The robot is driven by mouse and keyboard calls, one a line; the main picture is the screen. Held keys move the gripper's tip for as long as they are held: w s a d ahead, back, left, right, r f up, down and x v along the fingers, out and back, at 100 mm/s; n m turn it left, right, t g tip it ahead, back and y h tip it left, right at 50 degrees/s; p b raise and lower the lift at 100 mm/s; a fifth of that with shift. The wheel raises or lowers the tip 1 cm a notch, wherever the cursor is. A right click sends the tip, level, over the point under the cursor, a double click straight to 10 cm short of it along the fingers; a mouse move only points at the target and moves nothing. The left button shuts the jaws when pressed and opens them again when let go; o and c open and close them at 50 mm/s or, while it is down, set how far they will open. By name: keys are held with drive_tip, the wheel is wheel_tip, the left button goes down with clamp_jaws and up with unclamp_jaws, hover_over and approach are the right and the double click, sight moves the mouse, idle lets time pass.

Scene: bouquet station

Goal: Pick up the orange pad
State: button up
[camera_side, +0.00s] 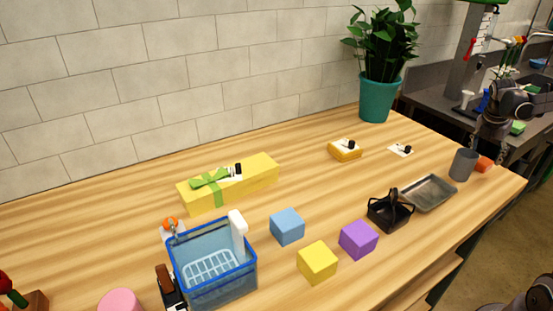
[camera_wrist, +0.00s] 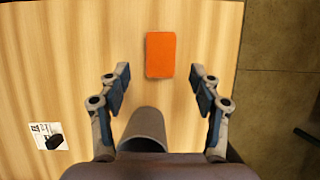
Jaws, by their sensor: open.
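The orange pad (camera_wrist: 160,55) lies flat on the wooden table, ahead of my gripper's fingertips in the wrist view. In the side view the orange pad (camera_side: 485,164) shows near the table's right end, partly hidden behind the grey cup. My gripper (camera_wrist: 160,76) is open and empty, its two fingers spread wider than the pad. In the side view my gripper (camera_side: 488,148) hangs above the pad, pointing down.
The grey cup (camera_side: 463,165) stands just beside the pad; it also shows between my fingers' bases in the wrist view (camera_wrist: 145,125). A metal tray (camera_side: 429,193) and a black basket (camera_side: 390,211) are nearby. The table edge (camera_wrist: 240,60) is right of the pad.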

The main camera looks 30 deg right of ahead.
sight(484, 162)
drive_tip(key=shift+x, duration=2)
drive_tip(key=c, duration=1.1)
drive_tip(key=shift+r, duration=0.1)
drive_tip(key=shift+c, duration=0.2)
